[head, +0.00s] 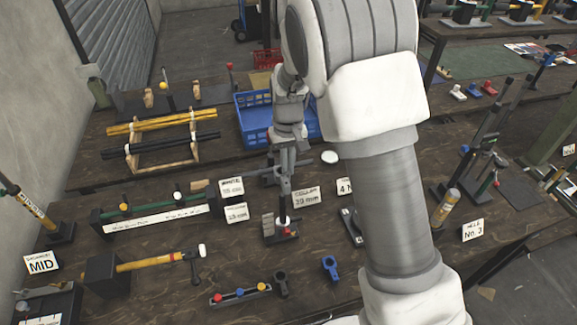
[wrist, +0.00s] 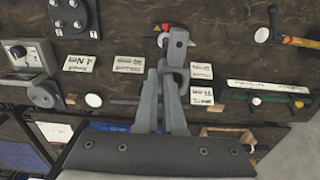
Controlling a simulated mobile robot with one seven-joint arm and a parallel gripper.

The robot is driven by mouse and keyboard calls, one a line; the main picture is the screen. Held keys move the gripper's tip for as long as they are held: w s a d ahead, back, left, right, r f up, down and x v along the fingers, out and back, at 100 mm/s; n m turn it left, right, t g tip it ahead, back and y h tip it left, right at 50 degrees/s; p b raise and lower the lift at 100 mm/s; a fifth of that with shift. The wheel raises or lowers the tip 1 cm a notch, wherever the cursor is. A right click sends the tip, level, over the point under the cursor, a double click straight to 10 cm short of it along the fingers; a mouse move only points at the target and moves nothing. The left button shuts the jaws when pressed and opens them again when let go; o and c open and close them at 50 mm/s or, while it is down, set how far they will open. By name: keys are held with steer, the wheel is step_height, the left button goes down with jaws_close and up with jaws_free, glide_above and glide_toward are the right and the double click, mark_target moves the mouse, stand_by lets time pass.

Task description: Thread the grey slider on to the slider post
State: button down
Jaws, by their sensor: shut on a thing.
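My gripper (head: 284,166) points down over the middle of the bench and is shut on the grey slider (head: 286,185). In the wrist view the slider (wrist: 177,50) is a grey bar with a round hole, sticking out past the fingertips (wrist: 167,76). Below it in the head view stands what looks like the slider post (head: 283,212), short and dark, with red at its foot. The slider's lower end appears close above the post top; I cannot tell whether they touch. In the wrist view the slider mostly covers the post.
A grey block (head: 268,223) stands just left of the post. Small white cards (head: 306,196) stand around it. A blue crate (head: 253,128) is behind the gripper, and a long green-topped fixture (head: 155,213) is at left. Blue and dark ring-ended parts (head: 330,267) lie in front.

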steer(key=shift+f+b, duration=2.1)
steer(key=shift+f, duration=0.85)
steer(key=shift+f+b, duration=1.05)
steer(key=shift+f, duration=0.1)
steer(key=c, duration=0.9)
jaws_free()
steer(key=shift+c, duration=0.2)
step_height(320, 180, up, 18)
steer(key=shift+f, duration=0.25)
